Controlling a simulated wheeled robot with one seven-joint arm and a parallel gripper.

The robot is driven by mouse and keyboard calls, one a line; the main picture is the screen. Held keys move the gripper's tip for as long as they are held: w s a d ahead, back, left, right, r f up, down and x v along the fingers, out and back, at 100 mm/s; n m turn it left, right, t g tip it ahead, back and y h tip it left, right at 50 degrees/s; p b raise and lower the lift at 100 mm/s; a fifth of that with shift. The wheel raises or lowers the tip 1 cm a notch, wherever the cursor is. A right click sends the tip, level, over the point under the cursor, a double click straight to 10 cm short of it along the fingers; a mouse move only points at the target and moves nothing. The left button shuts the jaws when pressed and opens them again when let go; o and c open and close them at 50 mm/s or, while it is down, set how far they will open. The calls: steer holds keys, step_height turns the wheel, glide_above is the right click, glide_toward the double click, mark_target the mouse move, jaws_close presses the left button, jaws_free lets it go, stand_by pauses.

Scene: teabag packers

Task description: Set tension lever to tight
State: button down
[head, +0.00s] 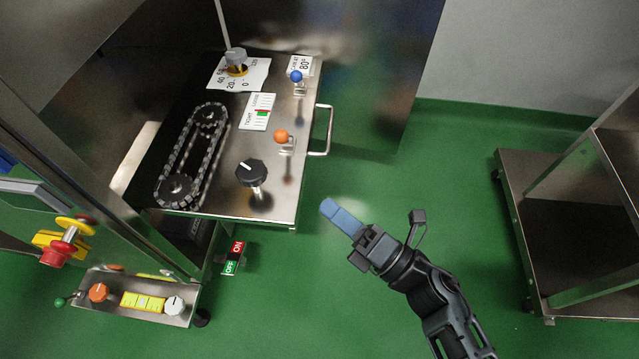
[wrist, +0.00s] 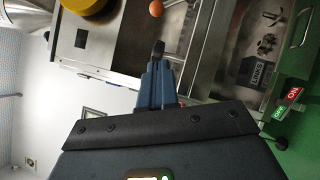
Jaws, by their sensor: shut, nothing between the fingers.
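A lever with an orange ball (head: 281,136) stands on the steel machine top (head: 225,208). Beside it lies a white card (head: 258,111) lettered TIGHT at its lower end, with a red and green mark at its middle. The card's other end is too small to read surely. The lever's exact lean is hard to tell. My gripper (head: 330,208) is to the right of the machine's near corner, apart from the lever, with its blue fingers shut and empty. In the wrist view the orange ball (wrist: 156,8) shows at the top edge, beyond my gripper (wrist: 158,68).
A blue-ball lever (head: 296,76) stands farther back by an 80° card. A black knob (head: 251,173) stands near the front, a chain (head: 188,155) at left. A handle (head: 325,130) juts from the right side. A steel cart (head: 520,160) stands at right; green floor lies clear between.

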mark_target(284, 138)
steer(key=b+x, duration=0.1)
steer(key=x, duration=0.8)
steer(key=shift+w+a+r, duration=0.1)
steer(key=shift+w+a, duration=0.05)
steer(key=shift+w, duration=0.05)
steer(key=shift+w+r, duration=0.2)
steer(key=shift+w, duration=0.35)
steer(key=shift+w+r, duration=0.25)
steer(key=shift+w, duration=0.25)
steer(key=shift+w+r, duration=0.2)
steer(key=shift+w, duration=0.35)
steer(key=shift+r, duration=0.2)
